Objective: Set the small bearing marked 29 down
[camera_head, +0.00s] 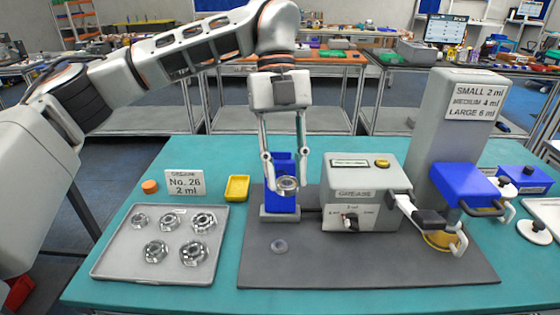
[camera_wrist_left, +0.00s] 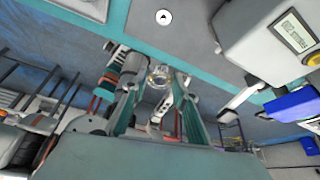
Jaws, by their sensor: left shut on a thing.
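My left gripper (camera_head: 287,184) comes down from above and is shut on a small shiny metal bearing (camera_head: 287,185). It holds the bearing in front of the upper part of a blue upright holder (camera_head: 280,202) on the dark mat. Whether the bearing touches the holder I cannot tell. The bearing also shows between the fingertips in the left wrist view (camera_wrist_left: 159,77). No number on it is legible. My right gripper is not in view.
A grey tray (camera_head: 112,262) with several bearings stands left, behind it a number card (camera_head: 185,183), orange cap (camera_head: 150,186) and yellow dish (camera_head: 237,188). A round disc (camera_head: 279,245) lies on the mat (camera_head: 340,268). A grey gate box (camera_head: 366,190) and tall labelled column (camera_head: 460,120) stand right.

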